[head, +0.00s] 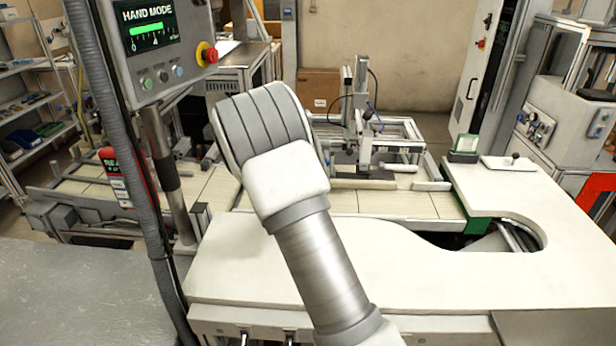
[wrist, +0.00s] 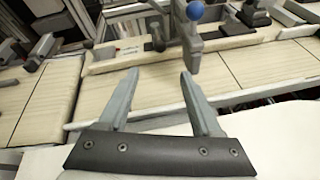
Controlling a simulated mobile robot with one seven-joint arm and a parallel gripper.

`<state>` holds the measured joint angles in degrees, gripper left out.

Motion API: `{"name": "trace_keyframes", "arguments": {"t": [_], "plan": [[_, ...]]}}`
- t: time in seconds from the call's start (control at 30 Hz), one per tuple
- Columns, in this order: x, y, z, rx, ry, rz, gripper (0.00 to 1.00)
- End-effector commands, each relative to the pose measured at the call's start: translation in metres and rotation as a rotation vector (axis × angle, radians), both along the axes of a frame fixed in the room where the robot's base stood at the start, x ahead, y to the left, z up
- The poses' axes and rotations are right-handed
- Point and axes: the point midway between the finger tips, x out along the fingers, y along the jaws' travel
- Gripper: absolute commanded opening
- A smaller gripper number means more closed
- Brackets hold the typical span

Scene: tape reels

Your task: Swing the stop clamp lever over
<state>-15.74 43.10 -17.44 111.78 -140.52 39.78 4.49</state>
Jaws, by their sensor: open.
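In the wrist view, my gripper (wrist: 158,74) is open and empty, its two grey fingers spread wide over the slatted bed. A blue ball knob (wrist: 194,11) sits on a grey upright part beyond the right fingertip, apart from it. A dark upright handle (wrist: 155,27) stands left of the knob, by a pale rail. I cannot tell for sure which of these is the stop clamp lever. In the head view, my arm hides my gripper and part of the bed behind it.
The slatted bed (head: 408,205) runs across behind the white worktop (head: 400,270). A metal frame with a tall upright (head: 361,95) stands on it. A control panel (head: 160,50) with a red button hangs at left. The worktop's front is clear.

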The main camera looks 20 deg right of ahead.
Motion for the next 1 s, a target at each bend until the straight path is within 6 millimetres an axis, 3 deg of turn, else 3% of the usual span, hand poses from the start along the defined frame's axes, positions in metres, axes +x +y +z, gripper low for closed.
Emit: {"name": "trace_keyframes", "arguments": {"t": [0.6,1.0], "plan": [[0.087,-0.05,-0.041,0.0,-0.001,-0.002,0.66],[0.119,-0.068,-0.056,0.001,0.001,-0.001,0.66]]}}
